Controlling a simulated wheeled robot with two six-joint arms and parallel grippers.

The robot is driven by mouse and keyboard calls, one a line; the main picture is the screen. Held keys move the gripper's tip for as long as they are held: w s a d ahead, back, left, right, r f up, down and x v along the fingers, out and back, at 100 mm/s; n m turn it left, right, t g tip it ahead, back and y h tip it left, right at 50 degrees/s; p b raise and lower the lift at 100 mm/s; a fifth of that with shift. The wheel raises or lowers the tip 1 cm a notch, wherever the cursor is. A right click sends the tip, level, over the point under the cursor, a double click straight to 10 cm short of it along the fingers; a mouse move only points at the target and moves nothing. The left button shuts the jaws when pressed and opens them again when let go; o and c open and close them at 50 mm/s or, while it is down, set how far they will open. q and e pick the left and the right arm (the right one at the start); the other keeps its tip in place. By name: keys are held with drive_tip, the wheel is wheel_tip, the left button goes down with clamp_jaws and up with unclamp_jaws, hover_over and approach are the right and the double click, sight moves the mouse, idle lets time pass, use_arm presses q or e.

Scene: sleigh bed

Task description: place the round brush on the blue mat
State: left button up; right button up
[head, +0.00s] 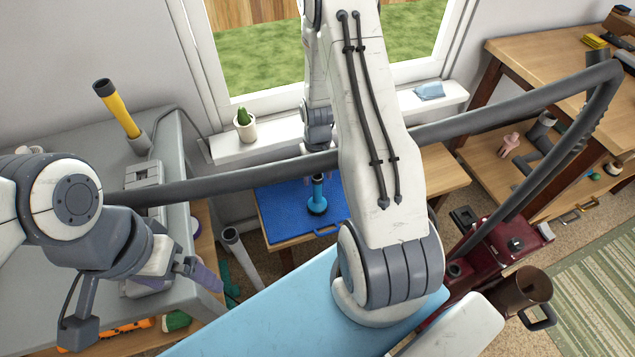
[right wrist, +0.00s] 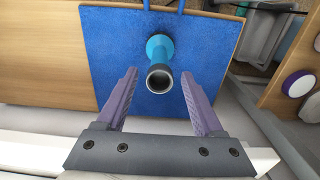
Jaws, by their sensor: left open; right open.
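The round brush (head: 317,195), light blue with a dark round socket on top, stands upright on the blue mat (head: 275,213). The right wrist view shows the brush (right wrist: 159,48) from above, with the blue mat (right wrist: 108,60) around it. My right gripper (right wrist: 158,74) is open, its purple fingers apart on either side of the brush's socket end, with gaps to both. In the head view the hose and my right arm hide most of this gripper. My left gripper (head: 203,275) is open and empty at the lower left, beside the grey table.
A grey hose (head: 235,182) crosses the view in front of the mat, leading to a dark red vacuum (head: 500,245). A yellow-handled tool (head: 118,110) stands on the grey table (head: 80,130). A potted cactus (head: 245,125) is on the windowsill. A wooden workbench (head: 545,60) stands at right.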

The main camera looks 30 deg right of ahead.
wheel_tip(320, 180, up, 6)
drive_tip(key=shift+r+p, duration=0.1)
drive_tip(key=shift+p, duration=0.2)
drive_tip(key=shift+a+r, duration=0.15)
drive_tip(key=shift+a, duration=0.1)
drive_tip(key=s+a+r+n, duration=0.2)
drive_tip(key=a+r, duration=0.4)
drive_tip(key=a, duration=0.2)
drive_tip(key=s+a+r+n, duration=0.1)
drive_tip(key=a+r+n, duration=0.1)
drive_tip(key=a+r, duration=0.5)
drive_tip(key=s+a+r+n, duration=0.3)
drive_tip(key=s+a, duration=0.2)
drive_tip(key=s, duration=0.3)
drive_tip(key=s+a+r+n+y, duration=0.1)
drive_tip(key=s+a+r+n, duration=0.2)
drive_tip(key=s+a, duration=0.3)
drive_tip(key=s, duration=0.3)
drive_tip(key=shift+a+r, duration=0.15)
drive_tip(key=shift+r, duration=0.15)
wheel_tip(320, 180, up, 13)
drive_tip(key=p, duration=1.3)
